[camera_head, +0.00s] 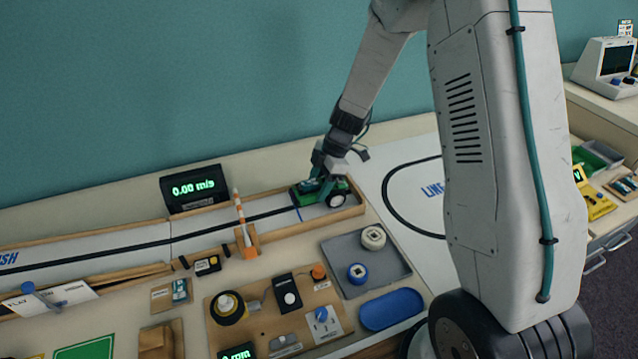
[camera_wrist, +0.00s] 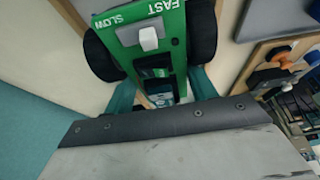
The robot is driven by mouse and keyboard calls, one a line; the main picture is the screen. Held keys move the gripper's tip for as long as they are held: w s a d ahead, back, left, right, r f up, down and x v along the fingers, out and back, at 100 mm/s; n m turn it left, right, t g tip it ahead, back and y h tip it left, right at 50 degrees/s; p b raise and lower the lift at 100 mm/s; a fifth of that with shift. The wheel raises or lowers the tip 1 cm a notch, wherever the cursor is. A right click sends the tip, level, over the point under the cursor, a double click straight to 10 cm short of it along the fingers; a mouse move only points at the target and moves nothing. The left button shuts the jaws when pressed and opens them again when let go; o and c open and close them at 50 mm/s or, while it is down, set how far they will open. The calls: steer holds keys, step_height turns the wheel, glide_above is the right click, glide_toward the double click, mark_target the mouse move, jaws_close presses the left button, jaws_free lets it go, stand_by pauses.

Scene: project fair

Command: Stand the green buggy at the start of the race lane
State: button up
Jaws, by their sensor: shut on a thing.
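The green buggy (camera_head: 311,193) is at the right end of the race lane (camera_head: 205,226), beside a blue line across the lane. It looks upright, with a black wheel toward the right. My gripper (camera_head: 325,180) reaches down over it and is shut on it. In the wrist view the buggy (camera_wrist: 155,50) fills the top, with a white switch, FAST and SLOW lettering and two black wheels. My gripper's teal fingers (camera_wrist: 160,98) show on both sides of its body. I cannot tell whether all its wheels touch the lane.
A striped barrier post (camera_head: 241,218) stands over the lane left of the buggy. A display (camera_head: 195,188) reading 0.00 m/s is behind the lane. A grey tray (camera_head: 343,250) with two spools, a board of electronic parts and a blue tray (camera_head: 391,309) lie in front.

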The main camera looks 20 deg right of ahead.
steer(key=shift+f, duration=0.35)
stand_by(0.7)
steer(key=o, duration=0.9)
